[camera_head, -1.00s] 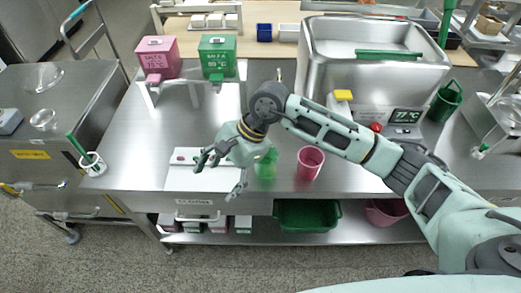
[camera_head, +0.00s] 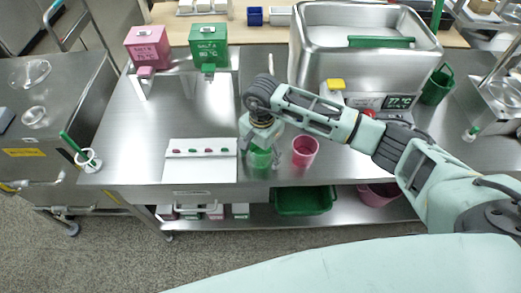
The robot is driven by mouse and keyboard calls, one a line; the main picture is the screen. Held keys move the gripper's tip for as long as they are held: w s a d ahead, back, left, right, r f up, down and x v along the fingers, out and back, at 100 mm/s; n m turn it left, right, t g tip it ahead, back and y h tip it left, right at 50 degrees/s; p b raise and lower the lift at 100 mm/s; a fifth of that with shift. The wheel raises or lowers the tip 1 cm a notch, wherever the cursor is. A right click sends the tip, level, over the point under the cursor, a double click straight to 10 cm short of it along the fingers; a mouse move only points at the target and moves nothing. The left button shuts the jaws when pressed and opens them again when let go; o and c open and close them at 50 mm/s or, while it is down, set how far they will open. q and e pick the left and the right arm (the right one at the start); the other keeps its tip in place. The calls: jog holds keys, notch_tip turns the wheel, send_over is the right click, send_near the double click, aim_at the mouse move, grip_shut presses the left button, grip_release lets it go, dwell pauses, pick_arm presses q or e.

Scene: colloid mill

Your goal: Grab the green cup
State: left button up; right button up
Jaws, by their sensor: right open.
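The green cup (camera_head: 261,160) stands on the steel table near its front edge. My right gripper (camera_head: 262,147) points down over the cup from above. It is open, and its fingers are at the cup's upper part. The gripper covers the cup's rim, so I cannot tell whether the fingers touch it. My left gripper is not in view.
A pink cup (camera_head: 304,151) stands close to the right of the green cup. A white panel (camera_head: 200,172) with small red and green pieces lies to the left. A steel basin (camera_head: 365,50) stands behind. Pink (camera_head: 148,47) and green (camera_head: 208,44) boxes sit at the back left.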

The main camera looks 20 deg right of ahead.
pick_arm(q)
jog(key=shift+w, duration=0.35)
pick_arm(e)
jog(key=shift+c, duration=0.5)
jog(key=c, duration=1.2)
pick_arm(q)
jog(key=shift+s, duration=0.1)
pick_arm(e)
jog(key=shift+r, duration=0.1)
jog(key=shift+w+r+b, duration=0.1)
jog(key=shift+r+b, duration=0.4)
jog(key=shift+r, duration=0.45)
jog(key=shift+r+b, duration=0.3)
jog(key=shift+r, duration=0.55)
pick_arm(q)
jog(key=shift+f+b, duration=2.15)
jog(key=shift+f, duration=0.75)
pick_arm(e)
jog(key=shift+w+a+r, duration=1.2)
jog(key=shift+w+a, duration=0.15)
jog(key=shift+w, duration=0.05)
jog(key=shift+w+a+r, duration=1.15)
jog(key=shift+w+a, duration=0.2)
jog(key=shift+w+a+r, duration=1.2)
jog(key=shift+w+a, duration=0.15)
jog(key=shift+w, duration=0.05)
